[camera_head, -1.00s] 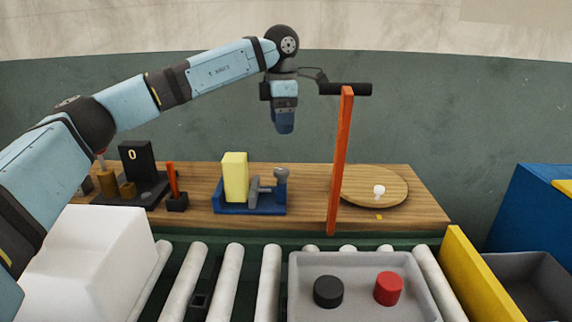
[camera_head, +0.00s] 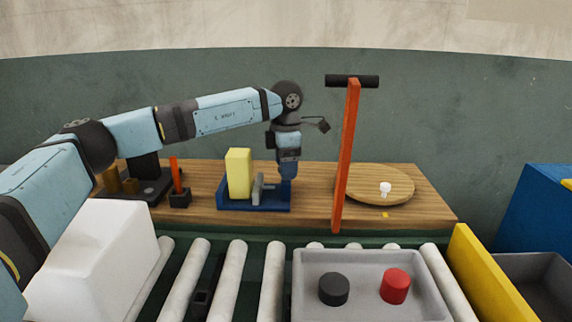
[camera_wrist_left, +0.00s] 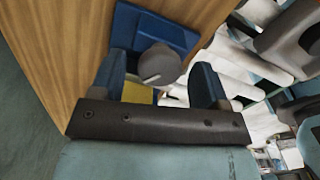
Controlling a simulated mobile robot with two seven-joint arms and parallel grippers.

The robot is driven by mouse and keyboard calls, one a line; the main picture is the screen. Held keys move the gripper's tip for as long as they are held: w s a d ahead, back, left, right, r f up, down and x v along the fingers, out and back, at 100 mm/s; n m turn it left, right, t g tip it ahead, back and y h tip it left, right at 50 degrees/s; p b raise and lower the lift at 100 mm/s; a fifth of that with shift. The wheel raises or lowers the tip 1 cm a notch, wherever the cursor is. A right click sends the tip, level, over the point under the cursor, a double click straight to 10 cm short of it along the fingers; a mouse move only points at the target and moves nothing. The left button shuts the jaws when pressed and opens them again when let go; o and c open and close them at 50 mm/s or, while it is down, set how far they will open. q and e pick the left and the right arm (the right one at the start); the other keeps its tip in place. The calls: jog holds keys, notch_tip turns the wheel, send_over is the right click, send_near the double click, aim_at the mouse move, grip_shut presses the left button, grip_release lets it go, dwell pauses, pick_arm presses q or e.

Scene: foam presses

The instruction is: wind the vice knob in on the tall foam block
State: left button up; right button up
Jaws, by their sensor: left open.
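The tall yellow foam block (camera_head: 239,174) stands upright in the blue vice (camera_head: 240,206), left of its grey jaw (camera_head: 257,187). My left gripper (camera_head: 288,175) points down at the vice's right end and covers the knob in the head view. In the left wrist view the round grey knob (camera_wrist_left: 158,65) shows between the two open blue fingers (camera_wrist_left: 160,80). I cannot tell whether a finger touches it. A yellow strip of the block (camera_wrist_left: 137,92) also shows there. My right gripper is not in view.
A tall orange lever (camera_head: 346,155) with a black crossbar stands right of my gripper. A round wooden board (camera_head: 358,194) holds a small white object. A grey tray (camera_head: 365,305) with black and red pieces sits on rollers. A black press (camera_head: 148,180) stands left.

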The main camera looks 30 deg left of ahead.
pick_arm(q)
jog(key=c, duration=0.9)
jog(key=shift+r, duration=0.1)
